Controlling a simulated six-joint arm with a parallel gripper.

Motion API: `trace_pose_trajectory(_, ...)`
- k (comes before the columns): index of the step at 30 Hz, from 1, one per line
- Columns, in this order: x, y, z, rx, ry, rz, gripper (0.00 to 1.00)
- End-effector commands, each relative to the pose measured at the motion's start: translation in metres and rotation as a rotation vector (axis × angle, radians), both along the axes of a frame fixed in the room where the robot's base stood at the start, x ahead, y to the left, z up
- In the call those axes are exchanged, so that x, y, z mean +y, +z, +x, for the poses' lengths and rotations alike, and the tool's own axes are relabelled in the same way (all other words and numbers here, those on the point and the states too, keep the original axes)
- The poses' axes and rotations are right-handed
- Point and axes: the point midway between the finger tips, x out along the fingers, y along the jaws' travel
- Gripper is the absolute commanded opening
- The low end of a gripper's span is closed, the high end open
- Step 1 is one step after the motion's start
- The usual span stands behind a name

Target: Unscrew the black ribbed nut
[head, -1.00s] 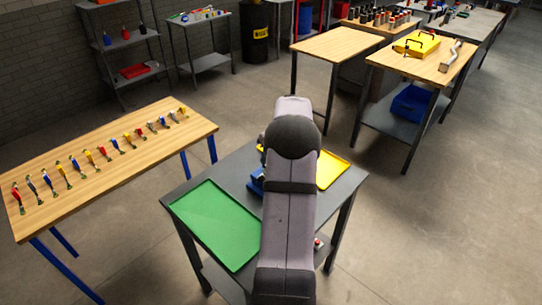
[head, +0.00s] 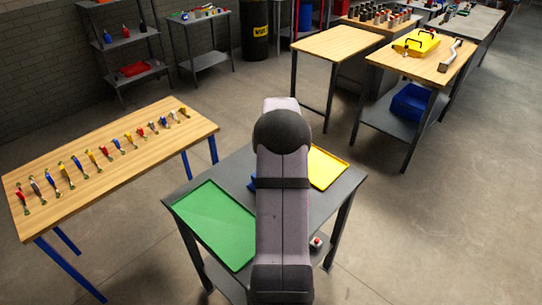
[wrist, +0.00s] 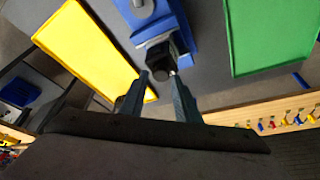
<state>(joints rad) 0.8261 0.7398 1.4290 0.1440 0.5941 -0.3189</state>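In the wrist view, a black nut-like part (wrist: 159,58) sits at the end of a blue fixture (wrist: 174,24); its ribs are too small to make out. My gripper (wrist: 160,76) is open, with its two fingers spread apart just short of the black part, one toward each side of it. I see no finger closed on it. In the head view my own arm hides the black part and the gripper, and only a sliver of the blue fixture (head: 252,184) shows beside the arm.
A green tray (head: 214,222) and a yellow tray (head: 326,168) lie on the grey table (head: 333,197), either side of the fixture. They also show in the wrist view, yellow (wrist: 85,45) left and green (wrist: 270,35) right. A wooden bench (head: 110,170) with several small tools stands at left.

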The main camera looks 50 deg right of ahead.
Motion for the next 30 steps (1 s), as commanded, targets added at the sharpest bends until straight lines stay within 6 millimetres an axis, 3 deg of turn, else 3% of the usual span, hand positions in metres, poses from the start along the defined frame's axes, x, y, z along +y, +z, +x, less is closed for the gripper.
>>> trace_pose_trajectory(15, 0.0004, -0.0006, 0.0008, 0.0, -0.328, -0.001, 0.29)
trace_pose_trajectory(30, 0.0005, -0.0005, 0.0006, -0.001, -0.378, 0.0, 0.29)
